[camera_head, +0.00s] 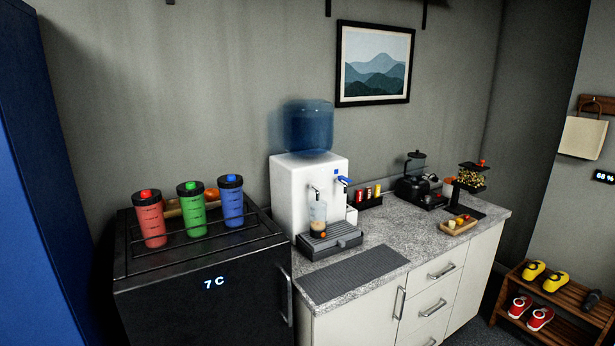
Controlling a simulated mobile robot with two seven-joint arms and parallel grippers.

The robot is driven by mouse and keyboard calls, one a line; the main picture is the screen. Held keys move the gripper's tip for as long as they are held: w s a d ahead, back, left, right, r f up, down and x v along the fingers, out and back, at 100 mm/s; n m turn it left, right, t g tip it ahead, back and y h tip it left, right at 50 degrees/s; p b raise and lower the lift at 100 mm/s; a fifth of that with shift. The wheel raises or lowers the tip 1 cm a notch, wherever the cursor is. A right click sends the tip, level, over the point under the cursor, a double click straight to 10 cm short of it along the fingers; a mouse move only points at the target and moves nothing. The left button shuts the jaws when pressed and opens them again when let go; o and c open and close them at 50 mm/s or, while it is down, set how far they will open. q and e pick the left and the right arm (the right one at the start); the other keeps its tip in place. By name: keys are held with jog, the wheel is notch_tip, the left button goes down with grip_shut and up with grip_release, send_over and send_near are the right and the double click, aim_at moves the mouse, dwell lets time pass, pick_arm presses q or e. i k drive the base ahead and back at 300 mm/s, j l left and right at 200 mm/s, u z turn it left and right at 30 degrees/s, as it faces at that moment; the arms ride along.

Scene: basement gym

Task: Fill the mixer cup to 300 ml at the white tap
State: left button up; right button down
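A water dispenser (285,195) with a white body and a blue bottle (307,128) stands on the counter. Its white tap (315,189) is on the left of the front and its blue tap (344,181) on the right. A clear cup, seemingly the mixer cup (318,212), stands upright on the dark drip tray (345,240) below the white tap. It has a dark base with an orange spot and some pale brown content low down. Its scale marks are too small to read. Neither of my grippers is in view.
Red (150,222), green (191,210) and blue (232,204) shaker bottles stand on the black fridge (200,285). A dark ribbed mat (350,275) lies bare before the dispenser. A black appliance (420,187) and a wooden board (458,226) with small items are further right.

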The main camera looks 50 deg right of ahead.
aim_at(315, 183)
jog(key=k+l+u, duration=0.15)
jog(key=l, duration=0.2)
jog(key=l+u, duration=0.15)
jog(key=l, duration=0.2)
jog(key=k+l+u, duration=0.15)
jog(key=k+l, duration=0.15)
jog(key=l, duration=0.2)
jog(key=k+l+u, duration=0.1)
jog(key=l, duration=0.3)
jog(key=k+l+u, duration=0.1)
jog(key=k+l, duration=0.4)
jog(key=l, duration=0.15)
jog(key=k+l, duration=0.2)
jog(key=l, duration=0.15)
jog(key=k+l, duration=0.2)
jog(key=l, duration=0.15)
jog(key=k+l, duration=0.2)
jog(key=l, duration=0.15)
jog(key=k+l, duration=0.15)
jog(key=l, duration=0.2)
